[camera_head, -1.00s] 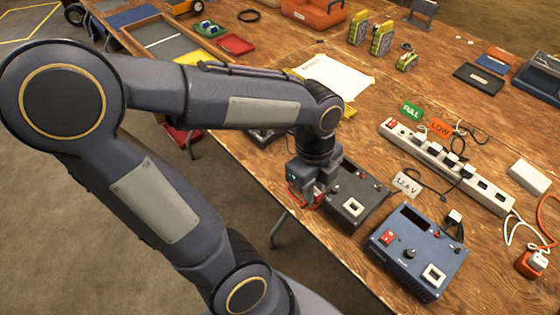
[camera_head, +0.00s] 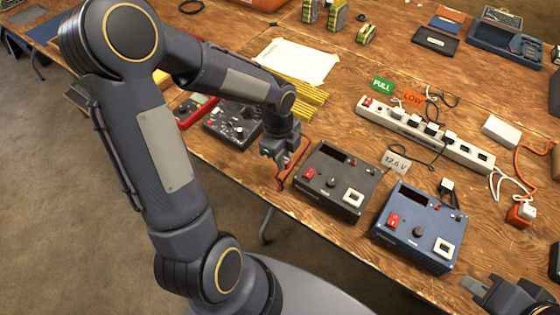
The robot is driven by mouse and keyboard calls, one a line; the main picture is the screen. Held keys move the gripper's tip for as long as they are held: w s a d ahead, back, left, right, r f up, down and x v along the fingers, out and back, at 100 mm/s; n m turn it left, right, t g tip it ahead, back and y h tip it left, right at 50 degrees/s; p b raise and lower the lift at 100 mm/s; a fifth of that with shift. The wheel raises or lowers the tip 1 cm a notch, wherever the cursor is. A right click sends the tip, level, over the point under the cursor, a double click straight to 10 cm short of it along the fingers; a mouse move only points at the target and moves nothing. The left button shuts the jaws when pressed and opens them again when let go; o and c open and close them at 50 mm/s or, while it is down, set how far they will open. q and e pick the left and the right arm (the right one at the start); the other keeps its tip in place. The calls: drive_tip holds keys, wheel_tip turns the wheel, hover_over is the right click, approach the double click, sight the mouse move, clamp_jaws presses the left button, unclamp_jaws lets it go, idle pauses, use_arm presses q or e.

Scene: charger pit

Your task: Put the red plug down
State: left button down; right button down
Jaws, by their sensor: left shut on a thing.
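My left gripper (camera_head: 272,156) is shut at the left side of the dark grey charger (camera_head: 338,180), close to the table's front edge. A red cable (camera_head: 294,168) loops from beside its jaws down along the charger's left side. The red plug in the jaws is mostly hidden by the fingers, and I cannot tell whether it touches the table. My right gripper (camera_head: 476,287) shows only in part at the lower right corner, in front of the blue charger (camera_head: 420,226); its jaw opening is unclear.
A white power strip (camera_head: 425,134) with plugs and FULL and LOW tags lies behind the chargers. A 12.6 V card (camera_head: 396,160) lies between them.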

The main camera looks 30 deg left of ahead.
use_arm(q)
drive_tip(key=f, duration=0.1)
drive_tip(key=w+a+f, duration=0.1)
drive_tip(key=shift+w+a+f, duration=0.25)
drive_tip(key=shift+a+f, duration=0.1)
drive_tip(key=shift+f, duration=0.05)
drive_tip(key=shift+w+a+f, duration=0.1)
drive_tip(key=shift+f, duration=0.8)
drive_tip(key=shift+w+a+f, duration=0.1)
drive_tip(key=shift+f, duration=0.8)
drive_tip(key=shift+f, duration=0.1)
drive_tip(key=c, duration=1.3)
unclamp_jaws()
